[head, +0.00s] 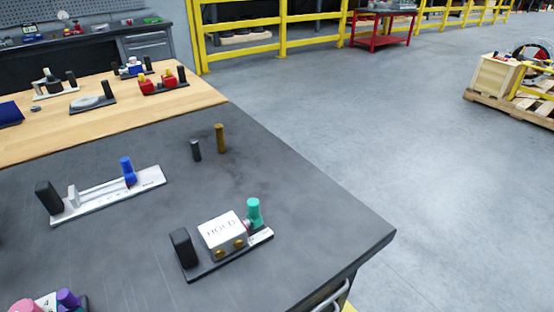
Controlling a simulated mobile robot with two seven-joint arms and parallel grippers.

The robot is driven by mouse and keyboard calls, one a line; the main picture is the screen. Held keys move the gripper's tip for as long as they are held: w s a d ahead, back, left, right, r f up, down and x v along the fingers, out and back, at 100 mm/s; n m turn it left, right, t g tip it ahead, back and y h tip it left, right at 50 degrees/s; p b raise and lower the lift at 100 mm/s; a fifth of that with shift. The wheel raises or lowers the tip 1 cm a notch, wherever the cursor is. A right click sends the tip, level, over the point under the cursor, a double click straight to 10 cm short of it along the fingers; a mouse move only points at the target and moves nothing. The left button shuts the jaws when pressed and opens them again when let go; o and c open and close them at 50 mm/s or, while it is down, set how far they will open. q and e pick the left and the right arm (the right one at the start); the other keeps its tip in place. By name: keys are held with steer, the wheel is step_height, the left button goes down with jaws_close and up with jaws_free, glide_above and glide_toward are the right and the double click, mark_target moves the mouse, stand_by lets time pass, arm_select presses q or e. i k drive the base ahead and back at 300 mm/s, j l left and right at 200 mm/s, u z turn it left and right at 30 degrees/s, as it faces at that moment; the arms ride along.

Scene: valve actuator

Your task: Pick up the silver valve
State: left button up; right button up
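No part is plainly marked as the silver valve, and I cannot tell which one it is. A silver-white block (222,234) lettered "HOLD" sits on a dark base plate (210,269) near the front of the grey table. It has two brass-coloured round fittings on its front. A teal knob (254,211) stands at its right end and a black upright block (184,247) at its left. Behind and left lies a pale silver plate (110,199) with a blue knob (128,170) and a black block (48,197). Neither gripper is in view.
A black peg (196,150) and a brass peg (220,138) stand upright on the grey table (300,215). A pink and purple assembly (50,302) is cut off at the bottom left. A wooden table (190,104) behind holds several similar assemblies. The grey table's right side is clear.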

mark_target(223, 238)
steer(key=l+u, duration=0.65)
steer(key=k+l+u, duration=0.15)
steer(key=l+u, duration=0.2)
steer(key=l, duration=0.15)
